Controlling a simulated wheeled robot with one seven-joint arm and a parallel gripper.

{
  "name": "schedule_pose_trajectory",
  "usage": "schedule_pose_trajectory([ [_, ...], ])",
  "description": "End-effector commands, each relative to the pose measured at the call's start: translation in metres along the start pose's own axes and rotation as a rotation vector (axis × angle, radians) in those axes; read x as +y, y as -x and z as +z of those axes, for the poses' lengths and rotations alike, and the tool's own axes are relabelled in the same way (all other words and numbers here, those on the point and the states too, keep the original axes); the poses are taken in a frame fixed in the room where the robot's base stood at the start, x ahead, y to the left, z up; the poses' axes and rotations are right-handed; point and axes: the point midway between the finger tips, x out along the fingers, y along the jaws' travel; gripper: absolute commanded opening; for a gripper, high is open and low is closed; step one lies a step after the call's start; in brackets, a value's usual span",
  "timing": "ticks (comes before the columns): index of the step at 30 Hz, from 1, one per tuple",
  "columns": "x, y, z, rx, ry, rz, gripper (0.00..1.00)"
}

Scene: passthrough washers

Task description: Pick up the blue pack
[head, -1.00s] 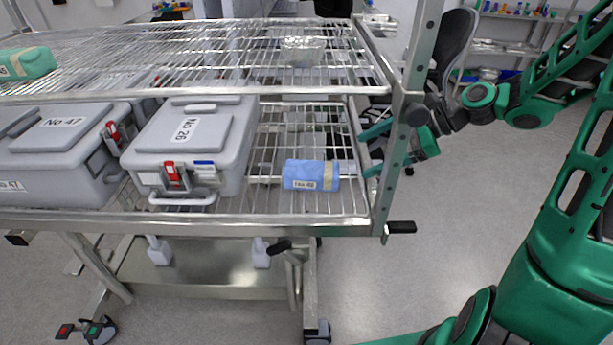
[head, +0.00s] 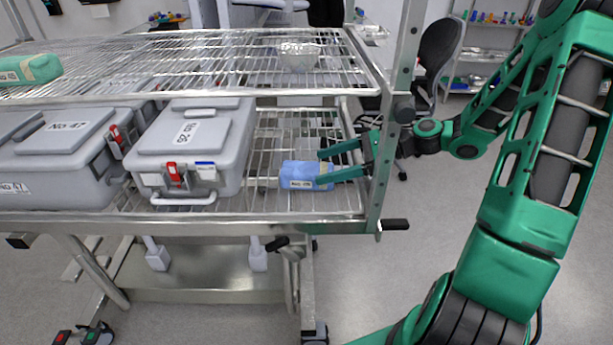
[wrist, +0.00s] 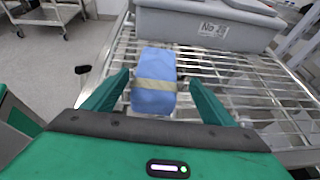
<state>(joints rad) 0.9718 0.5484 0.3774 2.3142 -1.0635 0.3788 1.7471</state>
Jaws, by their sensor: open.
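The blue pack (head: 298,175) lies on the lower wire shelf, near its right end, with a beige band around it and a white label on its front. In the wrist view the pack (wrist: 154,66) lies ahead, between the lines of my two fingers. My gripper (head: 325,168) reaches in from the right, past the cart's right post. Its green fingers are open, and their tips are at the pack's right end, one on the far side and one in front. In the wrist view my gripper (wrist: 158,85) has nothing clamped. I cannot tell whether the fingers touch the pack.
Grey case No 26 (head: 190,140) stands left of the pack; grey case No 47 (head: 60,145) is further left. The upper wire shelf (head: 200,65) holds a green pack (head: 30,69) and a foil-like bowl (head: 299,55). The right post (head: 391,130) stands close beside my arm.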

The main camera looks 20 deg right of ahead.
Motion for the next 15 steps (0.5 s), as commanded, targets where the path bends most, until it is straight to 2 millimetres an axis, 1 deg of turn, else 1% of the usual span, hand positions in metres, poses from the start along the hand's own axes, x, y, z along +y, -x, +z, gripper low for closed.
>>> schedule_pose_trajectory([
  [1,0.0,-0.004,0.0,0.0,0.0,0.001,0.78],
  [7,0.002,-0.016,-0.001,0.0,-0.001,0.0,0.78],
  [12,0.008,-0.04,-0.001,0.0,-0.001,0.002,0.78],
  [15,0.007,-0.052,-0.002,0.001,0.0,0.001,0.78],
])
